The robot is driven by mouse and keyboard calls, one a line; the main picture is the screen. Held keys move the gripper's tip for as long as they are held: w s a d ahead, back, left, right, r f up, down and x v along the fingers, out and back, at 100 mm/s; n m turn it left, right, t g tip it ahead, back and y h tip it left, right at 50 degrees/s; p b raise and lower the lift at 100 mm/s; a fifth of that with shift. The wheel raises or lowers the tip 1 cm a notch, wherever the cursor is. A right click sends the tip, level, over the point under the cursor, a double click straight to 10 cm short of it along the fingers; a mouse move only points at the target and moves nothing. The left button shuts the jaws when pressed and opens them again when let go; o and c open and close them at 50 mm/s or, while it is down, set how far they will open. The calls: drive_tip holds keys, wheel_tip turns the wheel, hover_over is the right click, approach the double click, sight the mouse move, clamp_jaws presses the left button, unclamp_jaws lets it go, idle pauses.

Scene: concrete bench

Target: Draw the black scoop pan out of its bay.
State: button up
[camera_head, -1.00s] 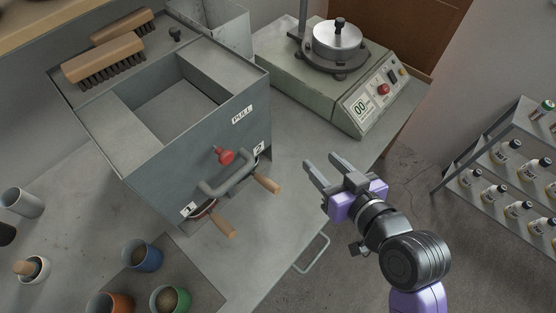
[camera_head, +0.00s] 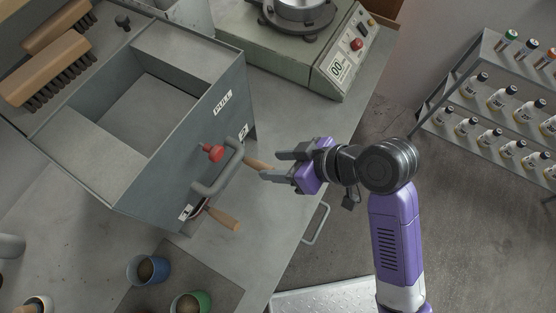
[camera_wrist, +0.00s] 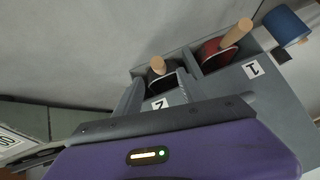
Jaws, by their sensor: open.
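The black scoop pan (camera_wrist: 158,83) sits in the bay labelled 2 of the grey metal box (camera_head: 150,185). Its wooden handle (camera_wrist: 157,65) sticks out of the bay; in the head view part of this handle (camera_head: 256,164) shows beside my gripper. My gripper (camera_head: 271,165) is open, its fingertips close to the handle. In the wrist view its two fingers lie on either side of the black pan's bay, and the handle appears between and beyond them. I cannot tell whether they touch it. Most of the black pan is hidden inside the bay.
A red pan (camera_wrist: 216,54) with a wooden handle (camera_head: 222,219) sits in bay 1 beside it. A grey bar handle (camera_head: 230,172) and red knob (camera_head: 212,152) jut from the box front. Cups stand at lower left. A scale (camera_head: 295,50) is behind; a bottle rack (camera_head: 500,110) stands right.

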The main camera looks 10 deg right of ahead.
sight(263, 165)
drive_tip(key=shift+x, duration=3.85)
clamp_jaws()
